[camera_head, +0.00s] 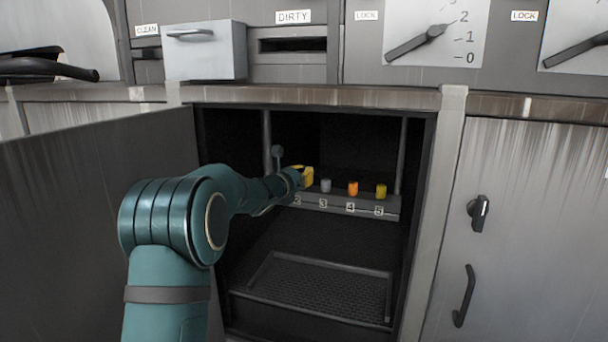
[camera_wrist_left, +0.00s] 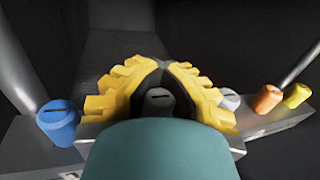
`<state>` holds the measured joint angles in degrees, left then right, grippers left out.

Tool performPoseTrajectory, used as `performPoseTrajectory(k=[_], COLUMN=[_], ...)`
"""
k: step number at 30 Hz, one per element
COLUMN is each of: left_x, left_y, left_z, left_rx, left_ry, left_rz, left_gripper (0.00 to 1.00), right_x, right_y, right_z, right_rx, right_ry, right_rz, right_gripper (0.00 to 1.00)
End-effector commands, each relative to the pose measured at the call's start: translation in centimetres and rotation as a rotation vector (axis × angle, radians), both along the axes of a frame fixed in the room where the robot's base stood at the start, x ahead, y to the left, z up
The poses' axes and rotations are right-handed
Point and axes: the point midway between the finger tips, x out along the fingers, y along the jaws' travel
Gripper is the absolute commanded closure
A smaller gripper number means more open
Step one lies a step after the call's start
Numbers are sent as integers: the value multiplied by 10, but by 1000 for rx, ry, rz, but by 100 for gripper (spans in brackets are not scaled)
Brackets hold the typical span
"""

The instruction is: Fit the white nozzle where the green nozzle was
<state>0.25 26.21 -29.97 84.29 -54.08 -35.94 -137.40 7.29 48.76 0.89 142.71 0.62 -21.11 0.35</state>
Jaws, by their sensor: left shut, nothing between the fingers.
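My left gripper (camera_head: 303,175) reaches into the open cabinet at the nozzle shelf (camera_head: 385,207), over the place marked 2. In the left wrist view its yellow fingers (camera_wrist_left: 160,80) are shut. A grey slotted cap (camera_wrist_left: 158,98) shows among the fingers, partly hidden; I cannot tell whether they touch it. A pale grey-white nozzle (camera_head: 326,185) stands upright at place 3; it also shows right of the fingers in the wrist view (camera_wrist_left: 229,99). No green nozzle is visible. My right gripper is not in view.
An orange nozzle (camera_head: 353,188) and a yellow nozzle (camera_head: 381,191) stand at places 4 and 5. A blue nozzle (camera_wrist_left: 58,122) stands left of the fingers. A thin upright post (camera_head: 267,140) is close to the gripper. A perforated tray (camera_head: 320,287) lies below.

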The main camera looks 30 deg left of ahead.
Motion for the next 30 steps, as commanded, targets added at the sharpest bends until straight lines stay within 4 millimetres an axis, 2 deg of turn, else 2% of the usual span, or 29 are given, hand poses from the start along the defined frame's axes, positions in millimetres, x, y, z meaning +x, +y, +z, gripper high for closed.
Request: performPoseTrajectory(k=[23, 24, 26, 27, 30], left_x=[0, 0, 0, 0, 0], left_y=[0, 0, 0, 0, 0], left_z=[-6, -6, -6, -6, -6], left_rx=[0, 0, 0, 0, 0], left_ry=[-1, -1, -1, -1, 0], left_rz=[0, 0, 0, 0, 0], left_gripper=[100, 86, 65, 61, 61], right_x=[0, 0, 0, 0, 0], right_y=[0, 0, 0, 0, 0], right_z=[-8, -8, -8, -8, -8], right_rx=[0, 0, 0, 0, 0], right_ry=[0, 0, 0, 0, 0], right_rz=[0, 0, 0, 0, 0], right_gripper=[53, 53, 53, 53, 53])
